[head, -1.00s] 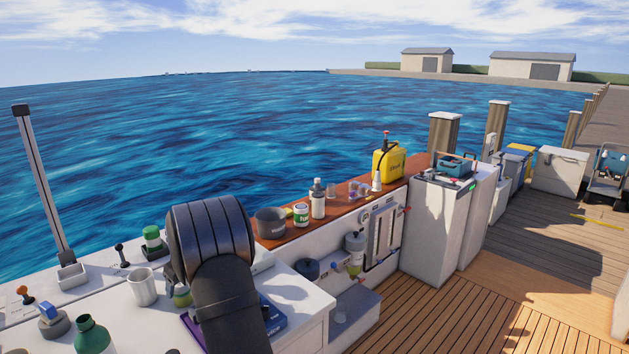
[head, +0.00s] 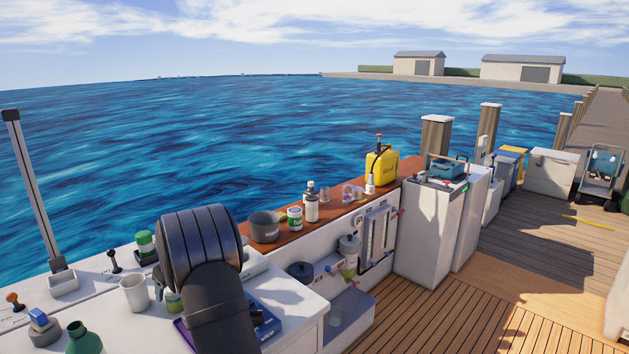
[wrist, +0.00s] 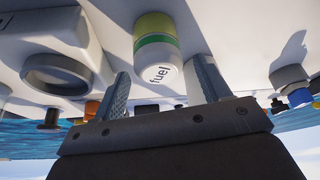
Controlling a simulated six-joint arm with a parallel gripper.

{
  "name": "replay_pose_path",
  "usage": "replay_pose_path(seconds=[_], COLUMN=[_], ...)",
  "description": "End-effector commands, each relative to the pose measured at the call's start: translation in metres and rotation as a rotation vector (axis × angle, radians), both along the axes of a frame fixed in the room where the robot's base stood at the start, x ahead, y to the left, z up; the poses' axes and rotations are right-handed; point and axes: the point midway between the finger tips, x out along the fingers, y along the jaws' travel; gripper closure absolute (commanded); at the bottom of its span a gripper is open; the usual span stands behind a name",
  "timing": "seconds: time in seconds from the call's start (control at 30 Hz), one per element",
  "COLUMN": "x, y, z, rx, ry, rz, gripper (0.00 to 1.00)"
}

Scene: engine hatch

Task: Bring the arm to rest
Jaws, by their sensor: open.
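In the wrist view my gripper (wrist: 163,88) is open, its two fingers apart with nothing held between them. A small container marked "fuel" (wrist: 157,55), with a green band, shows beyond the gap between the fingers; whether they touch it I cannot tell. In the head view my dark arm rises in front of the white counter (head: 105,312) and hides my gripper. A jar (head: 174,303) shows partly behind the arm, beside a white mug (head: 133,292).
A green-capped jar (head: 145,243), a green bottle (head: 85,339) and a blue box (head: 264,322) are near the arm. A dark pot (head: 264,227) and a yellow jug (head: 382,167) stand on the wooden ledge (head: 335,213).

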Motion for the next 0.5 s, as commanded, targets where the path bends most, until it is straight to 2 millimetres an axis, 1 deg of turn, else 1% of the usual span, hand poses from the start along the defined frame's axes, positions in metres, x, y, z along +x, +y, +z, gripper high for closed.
replay_pose_path(seconds=[0.17,0.27,0.3,0.33,0.5], x=[-0.001,-0.001,-0.001,-0.002,-0.009], y=[0.0,-0.001,-0.003,-0.005,-0.016], z=[-0.017,-0.035,-0.033,-0.023,0.009], rx=[-0.002,-0.002,0.001,0.003,0.002], ry=[0.003,0.005,-0.001,-0.003,-0.002], rz=[0.0,-0.001,-0.001,-0.002,0.0], gripper=[0.31,0.31,0.31,0.31,0.31])
